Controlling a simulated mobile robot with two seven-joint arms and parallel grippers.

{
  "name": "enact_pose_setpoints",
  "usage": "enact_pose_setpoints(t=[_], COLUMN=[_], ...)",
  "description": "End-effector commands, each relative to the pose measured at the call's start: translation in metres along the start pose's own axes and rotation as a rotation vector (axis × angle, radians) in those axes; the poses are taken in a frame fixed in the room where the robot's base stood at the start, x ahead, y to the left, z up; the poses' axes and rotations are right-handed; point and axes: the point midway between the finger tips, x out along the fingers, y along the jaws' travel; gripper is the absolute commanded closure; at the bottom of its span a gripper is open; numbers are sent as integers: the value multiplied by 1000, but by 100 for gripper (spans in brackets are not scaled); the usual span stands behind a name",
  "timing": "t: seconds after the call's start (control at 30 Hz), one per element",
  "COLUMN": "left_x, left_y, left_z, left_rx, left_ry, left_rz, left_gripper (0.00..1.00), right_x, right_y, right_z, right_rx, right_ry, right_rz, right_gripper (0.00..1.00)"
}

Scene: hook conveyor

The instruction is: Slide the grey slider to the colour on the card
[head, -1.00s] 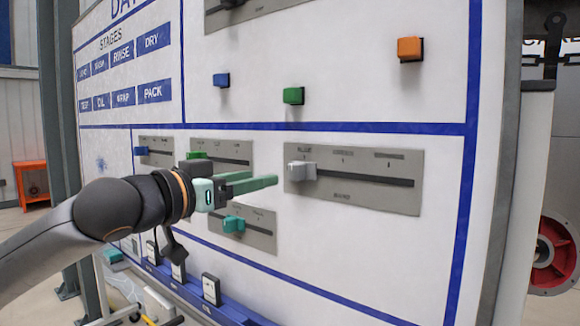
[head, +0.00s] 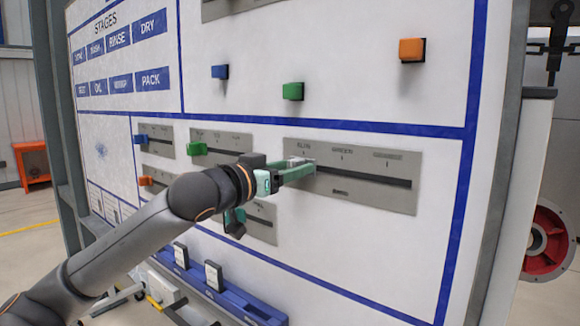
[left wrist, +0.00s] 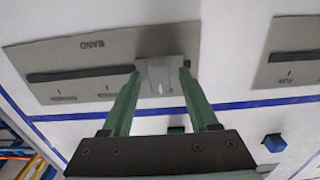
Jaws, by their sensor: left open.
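The grey slider (head: 297,159) is at the left end of the slot in a wide grey plate (head: 380,200) on the white board. My left gripper (head: 308,168) is at it with open green fingers, partly hiding it. In the left wrist view, the slider (left wrist: 160,75) sits between the two fingertips, one on each side; I cannot tell whether they touch it. The plate's labels are too blurred to read surely. Two small white-faced cards (head: 214,276) stand on the blue ledge below; no colour is readable on them. My right gripper is not in view.
Blue (head: 220,72), green (head: 292,91) and orange (head: 411,50) blocks stick out above the plate. Smaller plates with blue (head: 140,139), green (head: 197,149), orange (head: 146,181) and teal (head: 238,215) sliders lie left. The slot right of the grey slider is clear.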

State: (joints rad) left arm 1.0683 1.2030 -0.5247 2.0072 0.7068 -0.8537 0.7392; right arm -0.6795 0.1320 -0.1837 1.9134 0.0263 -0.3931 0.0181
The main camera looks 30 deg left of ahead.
Motion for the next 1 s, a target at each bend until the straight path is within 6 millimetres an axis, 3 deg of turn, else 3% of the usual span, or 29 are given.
enact_pose_setpoints(t=[0.1, 0.63, 1.0], left_x=[0, 0, 0], left_y=[0, 0, 0], left_z=[0, 0, 0], left_rx=[0, 0, 0], left_ry=[0, 0, 0], left_rz=[0, 0, 0], left_gripper=[40, 100, 100], right_x=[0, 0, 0], right_y=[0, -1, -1], right_z=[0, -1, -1], right_rx=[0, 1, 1], right_ry=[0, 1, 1], right_rz=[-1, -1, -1], right_gripper=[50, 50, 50])
